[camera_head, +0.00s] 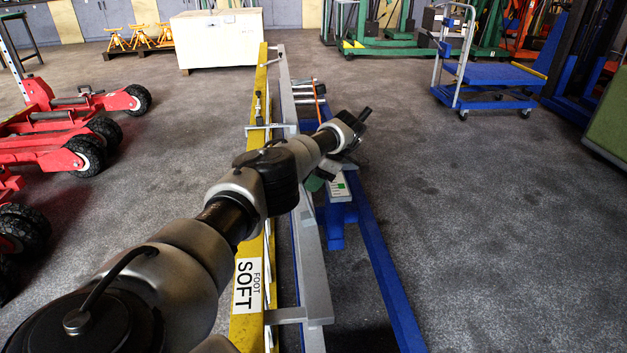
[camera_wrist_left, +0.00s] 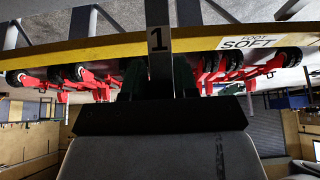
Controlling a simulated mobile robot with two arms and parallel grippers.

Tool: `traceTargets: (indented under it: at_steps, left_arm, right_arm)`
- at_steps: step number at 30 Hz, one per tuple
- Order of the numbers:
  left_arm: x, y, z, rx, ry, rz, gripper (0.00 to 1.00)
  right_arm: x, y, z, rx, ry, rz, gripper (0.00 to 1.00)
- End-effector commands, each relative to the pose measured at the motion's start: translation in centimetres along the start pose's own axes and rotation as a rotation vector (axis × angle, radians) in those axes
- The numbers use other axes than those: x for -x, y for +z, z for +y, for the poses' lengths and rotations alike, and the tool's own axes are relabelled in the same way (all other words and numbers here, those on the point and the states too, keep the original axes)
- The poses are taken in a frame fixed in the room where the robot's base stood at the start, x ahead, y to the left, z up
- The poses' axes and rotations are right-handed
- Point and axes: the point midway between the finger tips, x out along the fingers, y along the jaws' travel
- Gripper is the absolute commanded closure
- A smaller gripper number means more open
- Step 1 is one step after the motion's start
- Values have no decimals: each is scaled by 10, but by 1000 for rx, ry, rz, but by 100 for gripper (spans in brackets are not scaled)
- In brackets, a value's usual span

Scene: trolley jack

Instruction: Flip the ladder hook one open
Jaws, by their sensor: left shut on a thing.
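In the left wrist view, a dark hook bar marked 1 (camera_wrist_left: 157,42) runs down between the two fingers of my left gripper (camera_wrist_left: 158,82). The gripper is shut on it. A yellow ladder rail (camera_wrist_left: 110,47) with a SOFT FOOT label crosses behind the bar. In the head view the yellow ladder (camera_head: 248,308) stands lengthwise beside a grey rail (camera_head: 312,268). My left arm reaches across both, and my left gripper (camera_head: 316,182) is mostly hidden behind its wrist. Hook one cannot be made out there. My right gripper is not in view.
A blue frame (camera_head: 384,270) runs along the floor right of the grey rail. Red trolley jacks (camera_head: 60,140) stand at left. A white crate (camera_head: 217,38) is at the back, a blue cart (camera_head: 492,78) at back right. The floor at right is open.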

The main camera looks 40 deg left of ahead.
Motion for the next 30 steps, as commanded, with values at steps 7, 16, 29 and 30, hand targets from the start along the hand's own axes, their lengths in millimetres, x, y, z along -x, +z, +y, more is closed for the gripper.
traceTargets:
  at_steps: [7,16,29,30]
  left_arm:
    - [0,1,0,-3,3,1,100]
    - [0,1,0,-2,1,0,49]
    - [36,-19,0,-1,4,-3,49]
    - [43,-21,-1,-4,6,-2,49]
  right_arm:
    - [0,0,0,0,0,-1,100]
    - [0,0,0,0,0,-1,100]
    - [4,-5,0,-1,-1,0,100]
    - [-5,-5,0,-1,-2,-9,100]
